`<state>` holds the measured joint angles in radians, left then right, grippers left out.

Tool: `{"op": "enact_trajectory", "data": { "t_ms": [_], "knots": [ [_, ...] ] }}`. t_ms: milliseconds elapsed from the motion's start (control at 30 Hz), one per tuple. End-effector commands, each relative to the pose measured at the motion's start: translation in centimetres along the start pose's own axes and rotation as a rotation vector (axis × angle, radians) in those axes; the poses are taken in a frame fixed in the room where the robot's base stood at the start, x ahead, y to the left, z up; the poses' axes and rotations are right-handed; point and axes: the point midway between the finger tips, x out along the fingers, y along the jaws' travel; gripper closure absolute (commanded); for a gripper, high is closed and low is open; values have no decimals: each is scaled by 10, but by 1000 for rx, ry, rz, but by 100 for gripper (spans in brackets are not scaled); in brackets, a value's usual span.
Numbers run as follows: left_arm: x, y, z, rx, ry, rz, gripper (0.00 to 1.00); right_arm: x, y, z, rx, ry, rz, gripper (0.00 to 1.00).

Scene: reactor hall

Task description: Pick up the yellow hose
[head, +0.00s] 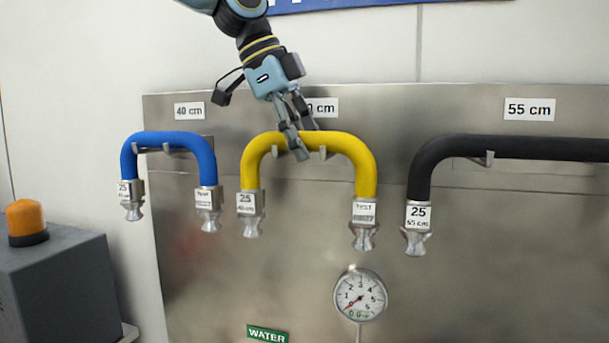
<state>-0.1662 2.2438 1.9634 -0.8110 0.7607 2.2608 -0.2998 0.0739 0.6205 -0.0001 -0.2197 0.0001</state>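The yellow hose (340,145) hangs as an upside-down U on two small hooks on the steel panel, with metal couplings at both ends. Its left coupling (251,212) bears a tag reading 25, its right coupling (364,222) a TEST tag. My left gripper (307,144) is at the top of the hose, coming from above. One finger crosses in front of the hose; the other goes down behind its upper edge, its tip hidden. I cannot tell whether the fingers press on the hose. My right gripper is not in view.
A shorter blue hose (175,139) hangs at left under a 40 cm label, a longer black hose (530,148) at right under 55 cm. A pressure gauge (360,295) sits below the yellow hose. A grey box (60,285) with an orange beacon (26,218) stands at lower left.

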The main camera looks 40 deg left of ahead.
Motion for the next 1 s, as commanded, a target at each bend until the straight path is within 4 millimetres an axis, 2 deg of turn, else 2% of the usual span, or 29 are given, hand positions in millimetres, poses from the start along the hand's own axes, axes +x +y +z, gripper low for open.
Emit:
{"op": "enact_trajectory", "data": {
  "t_ms": [33,200,567,667,1000],
  "knots": [
    [0,0,0,0,0,0,77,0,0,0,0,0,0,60],
    [0,0,0,0,0,0,99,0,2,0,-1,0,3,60],
    [-3,-2,-1,0,0,-3,100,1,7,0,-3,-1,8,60],
    [-13,-4,-5,0,-1,-7,100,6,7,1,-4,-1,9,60],
    [-74,-17,-30,0,-1,-7,100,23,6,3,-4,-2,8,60]
  ]
}}
